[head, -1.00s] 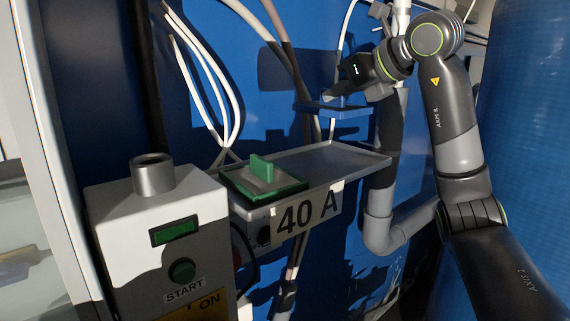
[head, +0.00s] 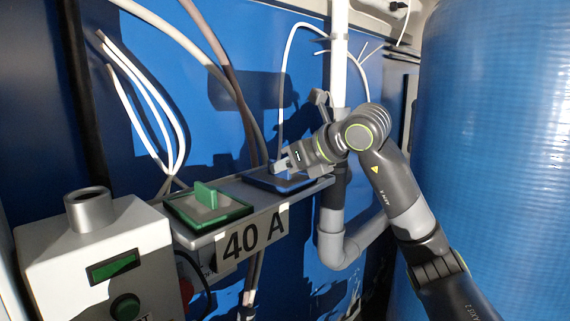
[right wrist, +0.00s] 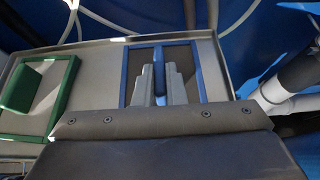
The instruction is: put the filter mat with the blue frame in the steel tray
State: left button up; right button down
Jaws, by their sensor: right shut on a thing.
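The filter mat with the blue frame (head: 265,183) is at the right end of the steel tray (head: 232,195). In the right wrist view the mat (right wrist: 206,72) looks flat and lies within the tray's rim (right wrist: 100,85); I cannot tell whether it bears fully on the floor. My right gripper (head: 284,165) is shut on the mat's upright blue handle, with a finger on each side (right wrist: 159,82). The fingers hide part of the mat. My left gripper is not in view.
A green-framed mat with a green handle (head: 207,200) sits at the tray's left end, with bare tray between the two mats. A grey START box (head: 110,260) stands at left. Grey pipe (head: 331,245) and a large blue cylinder (head: 495,150) are at right.

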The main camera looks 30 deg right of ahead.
jog(key=shift+a, duration=0.1)
jog(key=shift+f, duration=0.15)
jog(key=c, duration=1.5)
grip_release()
jog(key=shift+r, duration=0.3)
jog(key=shift+s, duration=0.3)
jog(key=b+v, duration=0.3)
jog(key=v, duration=0.8)
jog(key=shift+r, duration=0.15)
jog(key=shift+s, duration=0.15)
